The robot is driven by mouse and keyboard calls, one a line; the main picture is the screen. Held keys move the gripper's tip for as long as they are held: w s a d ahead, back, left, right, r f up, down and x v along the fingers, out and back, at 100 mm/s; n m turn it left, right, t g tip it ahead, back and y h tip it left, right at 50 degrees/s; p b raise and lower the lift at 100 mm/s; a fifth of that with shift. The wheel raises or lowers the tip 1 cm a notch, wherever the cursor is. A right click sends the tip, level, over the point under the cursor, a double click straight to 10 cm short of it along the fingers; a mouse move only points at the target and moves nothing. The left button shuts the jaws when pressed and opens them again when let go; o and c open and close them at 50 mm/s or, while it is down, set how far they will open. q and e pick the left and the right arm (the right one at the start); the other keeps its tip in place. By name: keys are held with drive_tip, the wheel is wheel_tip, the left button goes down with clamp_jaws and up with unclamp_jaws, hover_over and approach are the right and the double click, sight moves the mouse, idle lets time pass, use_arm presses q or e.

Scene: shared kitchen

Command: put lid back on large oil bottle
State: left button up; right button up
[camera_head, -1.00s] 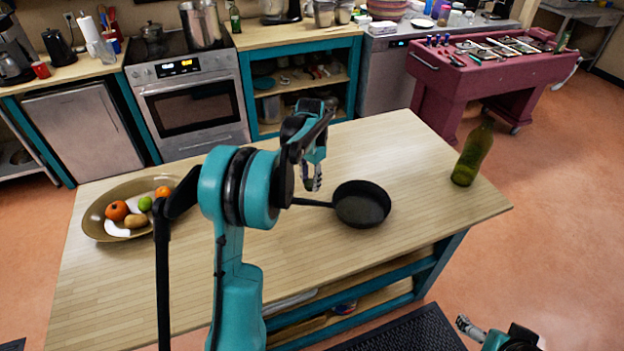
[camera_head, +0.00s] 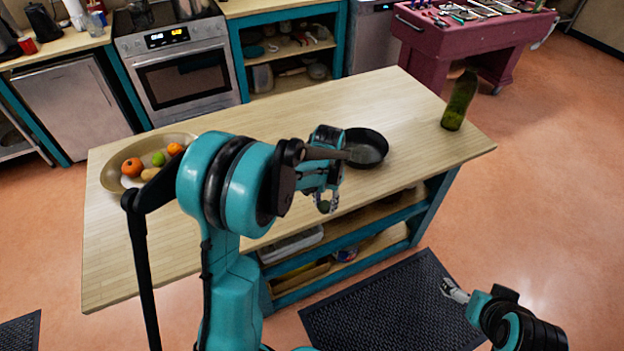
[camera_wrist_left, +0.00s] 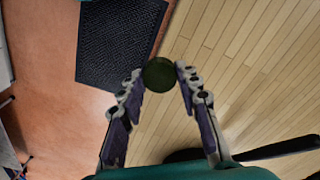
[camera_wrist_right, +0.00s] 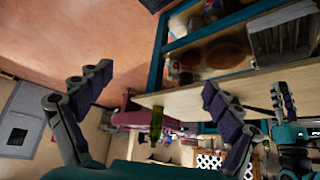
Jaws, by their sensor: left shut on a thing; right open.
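The large oil bottle (camera_head: 459,102) is green glass and stands upright near the right end of the wooden island top (camera_head: 215,235). It also shows, small, in the right wrist view (camera_wrist_right: 156,122). My left gripper (camera_head: 327,203) is near the island's front edge, left of the bottle and well apart from it. In the left wrist view its fingertips (camera_wrist_left: 160,78) are shut on a round dark green lid (camera_wrist_left: 159,74). The lid cannot be made out in the head view. My right gripper (camera_head: 455,291) is open and empty, off the island's front right; its spread fingers (camera_wrist_right: 150,88) show in the right wrist view.
A black frying pan (camera_head: 366,150) lies on the island behind my left gripper. A fruit bowl (camera_head: 110,172) sits at the island's left end. The top between pan and bottle is clear. A black floor mat (camera_head: 385,305) lies in front.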

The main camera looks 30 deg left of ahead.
use_arm(q)
drive_tip(key=s+d+f+n+b, duration=0.1)
drive_tip(key=s+d+f+b, duration=0.3)
drive_tip(key=f, duration=0.4)
drive_tip(key=shift+s+d+b, duration=0.4)
drive_tip(key=shift+s+b, duration=0.2)
drive_tip(key=shift+b, duration=0.1)
